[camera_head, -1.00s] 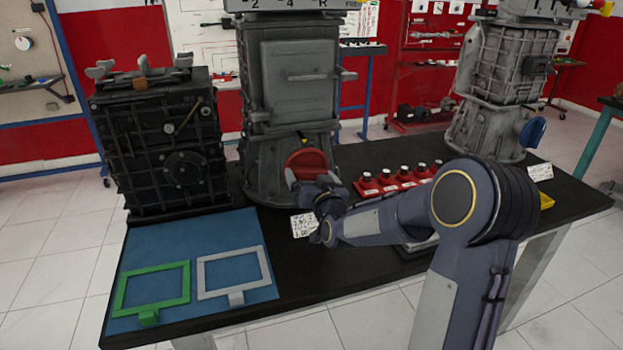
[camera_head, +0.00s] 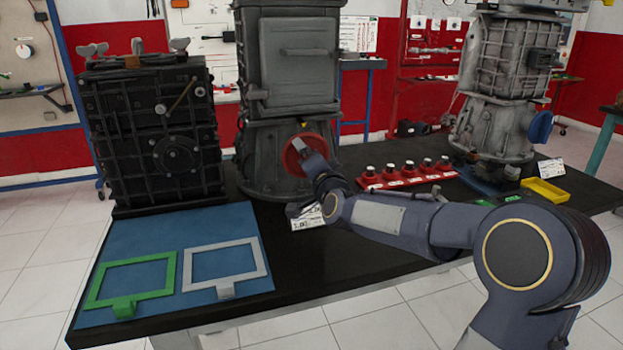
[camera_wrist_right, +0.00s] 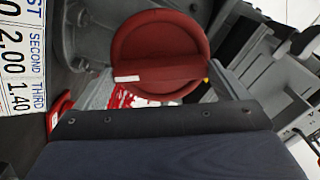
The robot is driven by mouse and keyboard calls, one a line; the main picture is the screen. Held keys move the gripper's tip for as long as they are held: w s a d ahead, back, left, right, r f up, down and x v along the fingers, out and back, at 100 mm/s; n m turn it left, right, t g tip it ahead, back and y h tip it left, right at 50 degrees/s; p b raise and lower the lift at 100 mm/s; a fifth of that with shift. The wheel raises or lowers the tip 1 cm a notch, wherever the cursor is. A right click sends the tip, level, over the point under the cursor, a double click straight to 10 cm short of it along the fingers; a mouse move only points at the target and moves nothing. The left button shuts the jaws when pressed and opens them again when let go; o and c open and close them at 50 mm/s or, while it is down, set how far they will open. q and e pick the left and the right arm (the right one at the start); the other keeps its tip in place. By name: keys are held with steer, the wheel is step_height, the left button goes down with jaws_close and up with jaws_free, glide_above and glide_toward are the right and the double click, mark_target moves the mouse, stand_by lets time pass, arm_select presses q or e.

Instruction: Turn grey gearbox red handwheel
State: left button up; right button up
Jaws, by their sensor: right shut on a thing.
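The red handwheel (camera_head: 292,158) is on the lower front of the grey gearbox (camera_head: 290,95), the middle one on the table. My right gripper (camera_head: 312,152) reaches it from the front right and partly covers it. In the right wrist view the round red wheel (camera_wrist_right: 160,35) fills the upper middle, with a raised bar across it and a white mark at the bar's left end. The grey fingers of my right gripper (camera_wrist_right: 165,85) lie on either side of the wheel, shut on it. Their tips are partly hidden behind the wheel. My left gripper is out of view.
A black gearbox (camera_head: 150,140) stands to the left, and another grey gearbox (camera_head: 505,75) with a blue wheel to the right. A red rack (camera_head: 405,178) with several knobs is just right of my gripper. A blue mat (camera_head: 160,235) with green and grey frames lies front left.

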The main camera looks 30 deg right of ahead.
steer(key=shift+m+b, duration=3.85)
steer(key=shift+m, duration=1.85)
steer(key=o, duration=0.7)
steer(key=shift+c, duration=0.2)
